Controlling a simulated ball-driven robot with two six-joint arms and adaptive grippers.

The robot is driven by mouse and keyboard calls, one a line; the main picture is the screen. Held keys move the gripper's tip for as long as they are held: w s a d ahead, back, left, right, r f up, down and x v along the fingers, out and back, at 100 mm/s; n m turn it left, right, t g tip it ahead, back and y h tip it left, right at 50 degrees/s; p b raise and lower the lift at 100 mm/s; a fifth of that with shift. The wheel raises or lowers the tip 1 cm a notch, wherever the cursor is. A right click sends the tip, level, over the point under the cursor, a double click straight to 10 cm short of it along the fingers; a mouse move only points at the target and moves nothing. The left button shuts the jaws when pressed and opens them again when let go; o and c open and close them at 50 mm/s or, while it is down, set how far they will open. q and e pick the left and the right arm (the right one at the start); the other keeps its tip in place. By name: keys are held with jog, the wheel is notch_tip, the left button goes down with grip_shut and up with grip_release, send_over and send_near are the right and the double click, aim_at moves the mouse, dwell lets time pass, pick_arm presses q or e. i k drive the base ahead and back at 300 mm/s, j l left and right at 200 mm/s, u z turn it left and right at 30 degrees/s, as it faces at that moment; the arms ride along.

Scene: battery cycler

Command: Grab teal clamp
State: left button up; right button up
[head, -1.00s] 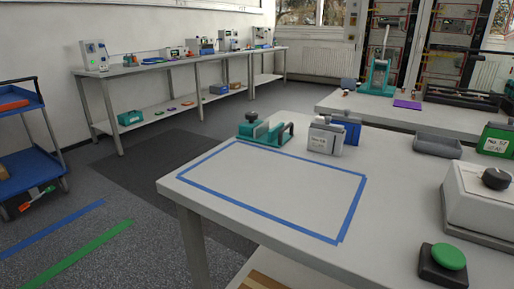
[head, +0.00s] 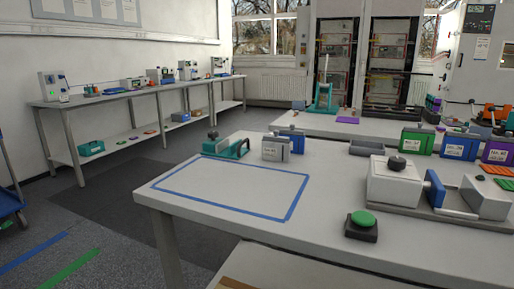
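The teal clamp (head: 229,149) lies near the far left edge of the near table (head: 330,205) in the head view. It has a dark knob at its left end and a teal handle at its right end. It sits just behind the blue tape rectangle (head: 230,208), left of a grey battery block (head: 276,149). Neither of my grippers shows in the head view.
The taped area is bare. A green button on a dark base (head: 361,226) stands at the front, and a white-and-grey vise-like device (head: 405,187) is at the right. A grey tray (head: 367,148) and several labelled blocks (head: 417,141) stand behind.

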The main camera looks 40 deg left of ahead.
aim_at(226, 145)
jog(key=j+z, duration=0.2)
jog(key=j, duration=2.8)
